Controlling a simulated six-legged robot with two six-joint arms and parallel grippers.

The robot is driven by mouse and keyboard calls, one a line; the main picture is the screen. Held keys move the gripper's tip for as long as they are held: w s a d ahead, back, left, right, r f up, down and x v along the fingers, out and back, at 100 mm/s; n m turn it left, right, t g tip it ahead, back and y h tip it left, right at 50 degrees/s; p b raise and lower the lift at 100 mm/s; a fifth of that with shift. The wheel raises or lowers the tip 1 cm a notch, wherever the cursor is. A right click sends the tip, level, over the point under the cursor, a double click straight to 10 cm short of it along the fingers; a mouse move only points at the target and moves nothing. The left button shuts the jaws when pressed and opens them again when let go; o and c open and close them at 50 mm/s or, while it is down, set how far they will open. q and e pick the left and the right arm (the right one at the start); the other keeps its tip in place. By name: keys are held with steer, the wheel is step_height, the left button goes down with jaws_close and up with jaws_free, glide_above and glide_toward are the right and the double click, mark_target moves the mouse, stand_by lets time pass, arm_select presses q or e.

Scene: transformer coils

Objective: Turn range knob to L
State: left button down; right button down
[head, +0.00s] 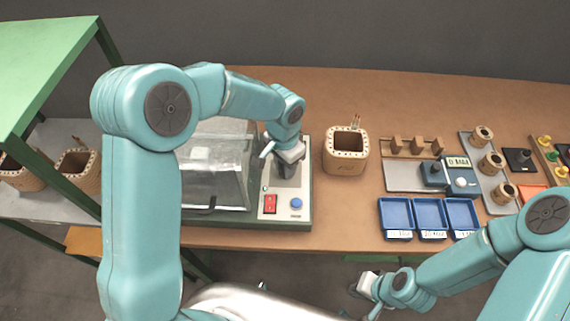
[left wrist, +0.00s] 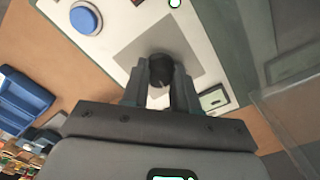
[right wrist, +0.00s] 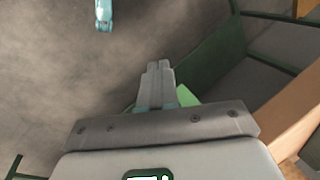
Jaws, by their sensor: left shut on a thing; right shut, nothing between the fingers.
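The range knob (left wrist: 161,70) is a dark round knob on a grey square plate (left wrist: 133,42) of the tester's light panel in the left wrist view. My left gripper (left wrist: 161,80) is shut on the knob, one finger on each side. In the head view my left gripper (head: 287,168) is over the panel and hides the knob. The knob's pointer and any L mark cannot be read. My right gripper (right wrist: 159,75) is shut and empty, pointing down over the floor; it also shows in the head view (head: 362,284) in front of the table.
The panel has a red switch (head: 270,204) and a blue button (head: 296,203). A clear cover (head: 215,165) stands left of the panel. A wooden coil (head: 346,150), blue trays (head: 430,215) and a meter (head: 460,175) are to the right. A green shelf (head: 45,65) is at left.

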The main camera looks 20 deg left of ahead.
arm_select(q)
steer(key=shift+w+r, duration=0.1)
steer(key=shift+r, duration=0.1)
steer(key=c, duration=0.9)
jaws_free()
steer(key=shift+o, duration=0.2)
steer(key=shift+f, duration=0.1)
step_height(320, 180, up, 16)
steer(key=shift+a+r, duration=0.2)
